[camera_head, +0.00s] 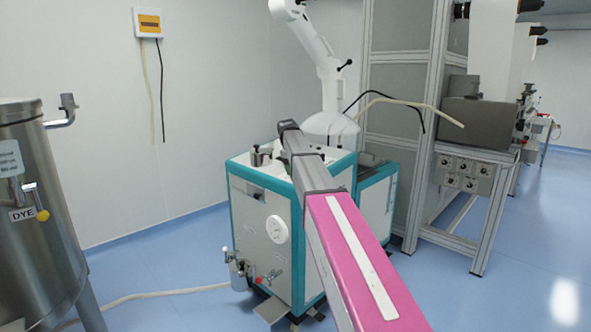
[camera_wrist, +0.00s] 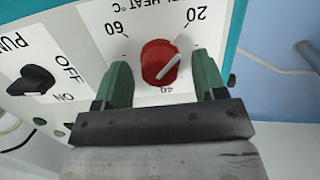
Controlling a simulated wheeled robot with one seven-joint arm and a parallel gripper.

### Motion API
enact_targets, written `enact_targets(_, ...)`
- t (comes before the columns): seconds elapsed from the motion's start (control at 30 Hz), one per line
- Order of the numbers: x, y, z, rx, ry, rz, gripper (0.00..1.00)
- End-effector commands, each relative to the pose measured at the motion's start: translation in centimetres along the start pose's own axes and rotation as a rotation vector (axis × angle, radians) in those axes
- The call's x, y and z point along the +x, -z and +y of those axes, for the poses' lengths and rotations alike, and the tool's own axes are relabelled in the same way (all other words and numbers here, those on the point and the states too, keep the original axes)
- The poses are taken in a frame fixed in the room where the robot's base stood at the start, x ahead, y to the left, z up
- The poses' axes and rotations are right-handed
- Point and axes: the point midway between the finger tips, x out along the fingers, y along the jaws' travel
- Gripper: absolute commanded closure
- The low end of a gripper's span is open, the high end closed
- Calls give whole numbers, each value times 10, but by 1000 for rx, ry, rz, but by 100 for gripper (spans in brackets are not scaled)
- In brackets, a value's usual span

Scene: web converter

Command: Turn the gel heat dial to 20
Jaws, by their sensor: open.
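The gel heat dial (camera_wrist: 159,62) is a round red knob with a white pointer line, on a white panel in the wrist view. The panel lettering appears upside down. The mark 20 (camera_wrist: 196,14) is at upper right of the dial, 60 (camera_wrist: 119,29) at upper left and 40 (camera_wrist: 167,88) just below. The pointer line slants up to the right, between the 40 and 20 sides. My gripper (camera_wrist: 162,66) is open, one green finger on each side of the dial, with small visible gaps. In the head view, my fingers and the dial are not visible.
A black pump switch (camera_wrist: 34,81) marked OFF and ON sits left of the dial. The white, teal-edged machine (camera_head: 265,237) stands by the wall. A steel DYE tank (camera_head: 30,265) is at left, a metal frame rack (camera_head: 410,190) at right. A hose (camera_head: 150,294) crosses the floor.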

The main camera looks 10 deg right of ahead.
Motion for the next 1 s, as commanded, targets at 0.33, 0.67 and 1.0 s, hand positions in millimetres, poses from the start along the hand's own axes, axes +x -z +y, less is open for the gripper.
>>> enact_targets(0.33, -50, 1, 1, 0, -1, 2, 36)
enact_targets(0.67, -99, 1, 0, 0, 0, 1, 36)
enact_targets(1.0, -107, 0, 0, -1, 0, 0, 36)
